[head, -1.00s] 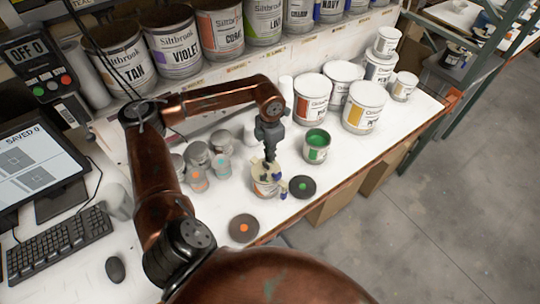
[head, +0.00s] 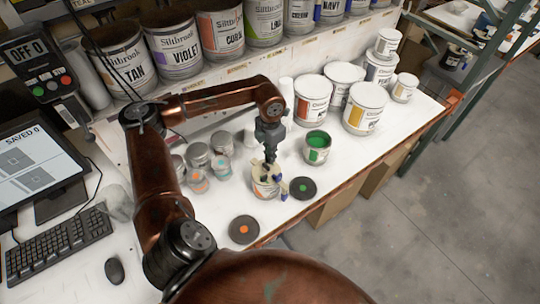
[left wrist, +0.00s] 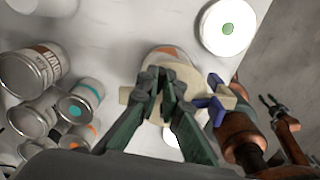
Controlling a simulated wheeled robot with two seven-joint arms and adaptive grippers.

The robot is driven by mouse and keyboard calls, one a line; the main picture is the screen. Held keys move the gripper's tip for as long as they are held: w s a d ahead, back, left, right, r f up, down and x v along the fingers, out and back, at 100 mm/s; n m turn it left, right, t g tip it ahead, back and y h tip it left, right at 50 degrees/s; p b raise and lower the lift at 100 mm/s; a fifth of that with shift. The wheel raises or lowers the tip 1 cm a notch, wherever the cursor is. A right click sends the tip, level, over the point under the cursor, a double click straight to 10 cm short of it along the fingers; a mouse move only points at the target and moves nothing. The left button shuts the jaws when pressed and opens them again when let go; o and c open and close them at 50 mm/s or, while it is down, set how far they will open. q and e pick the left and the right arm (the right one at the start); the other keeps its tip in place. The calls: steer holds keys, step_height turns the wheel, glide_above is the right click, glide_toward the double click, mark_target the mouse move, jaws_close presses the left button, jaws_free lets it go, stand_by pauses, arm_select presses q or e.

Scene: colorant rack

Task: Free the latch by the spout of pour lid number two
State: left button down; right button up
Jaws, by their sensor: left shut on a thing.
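A can with an orange label (head: 264,189) stands near the table's front edge, with a cream pour lid (left wrist: 184,76) on top. A blue latch piece (left wrist: 213,113) sits at the lid's right side in the left wrist view; it also shows in the head view (head: 284,188). My left gripper (head: 269,166) points down onto the lid, its green-black fingers shut over the lid's middle in the left wrist view (left wrist: 163,112). They hide the part they grip. My right gripper (left wrist: 269,101) shows small at the right of the left wrist view, its fingers apart and empty.
An open can of green paint (head: 317,148) stands behind right. A dark disc with a green dot (head: 302,188) lies right of the lidded can, one with an orange dot (head: 243,229) in front left. Several small metal cans (head: 198,155) stand left, and large white cans (head: 364,108) back right.

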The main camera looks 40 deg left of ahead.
stand_by(0.8)
arm_select(q)
steer(key=c, duration=2.4)
jaws_free()
step_height(320, 180, up, 12)
steer(key=shift+r, duration=0.1)
steer(key=shift+o, duration=0.4)
